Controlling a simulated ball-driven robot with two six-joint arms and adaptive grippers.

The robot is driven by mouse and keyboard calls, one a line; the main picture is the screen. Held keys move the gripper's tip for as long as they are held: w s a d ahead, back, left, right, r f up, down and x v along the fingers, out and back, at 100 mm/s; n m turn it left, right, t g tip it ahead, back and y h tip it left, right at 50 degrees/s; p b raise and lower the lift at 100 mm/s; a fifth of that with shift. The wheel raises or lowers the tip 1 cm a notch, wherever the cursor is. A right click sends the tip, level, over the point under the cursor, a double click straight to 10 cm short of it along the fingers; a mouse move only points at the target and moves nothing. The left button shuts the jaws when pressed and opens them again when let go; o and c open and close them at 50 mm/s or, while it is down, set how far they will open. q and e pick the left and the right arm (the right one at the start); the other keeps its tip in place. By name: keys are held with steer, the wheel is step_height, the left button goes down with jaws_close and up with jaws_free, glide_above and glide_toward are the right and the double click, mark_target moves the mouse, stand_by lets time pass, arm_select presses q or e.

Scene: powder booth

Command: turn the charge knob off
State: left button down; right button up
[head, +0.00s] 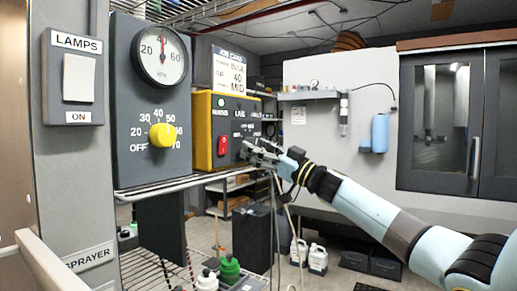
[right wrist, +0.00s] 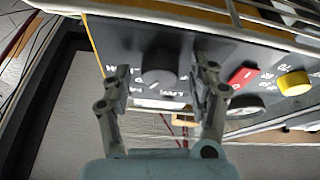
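A dark round knob (right wrist: 160,68) sits on the dark front panel of the yellow-sided box, with white lettering around it too small to read surely. It shows between the fingers of my right gripper (right wrist: 163,82) in the right wrist view. The fingers are apart, one on each side of the knob, with gaps; I cannot tell how far they reach along it. In the head view the right gripper (head: 262,152) is at the right part of the yellow box (head: 203,130) and hides this knob. My left gripper is not in view.
A red switch (head: 222,145) and green lamp are on the same box. Left of it, a grey panel carries a pressure gauge (head: 162,55) and a yellow knob (head: 162,135). A wire shelf (head: 200,180) runs underneath. A job card (head: 230,72) stands on the box.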

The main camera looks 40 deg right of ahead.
steer(key=c, duration=1)
steer(key=shift+c, duration=0.2)
steer(key=shift+w+d+r+n+g+y+b, duration=0.1)
steer(key=shift+n+g+y+b, duration=0.9)
steer(key=shift+n, duration=2.65)
steer(key=shift+d+r+n+g+y+b, duration=0.15)
steer(key=shift+n+g+b, duration=0.4)
steer(key=shift+n+g, duration=2.1)
steer(key=shift+w+d+r+n+g+y+b, duration=0.2)
steer(key=shift+n+y+b, duration=0.5)
steer(key=shift+n, duration=4)
steer(key=shift+s+a+f+h, duration=0.1)
steer(key=shift+s+f+h, duration=0.05)
steer(key=shift+h, duration=0.1)
steer(key=o, duration=1.1)
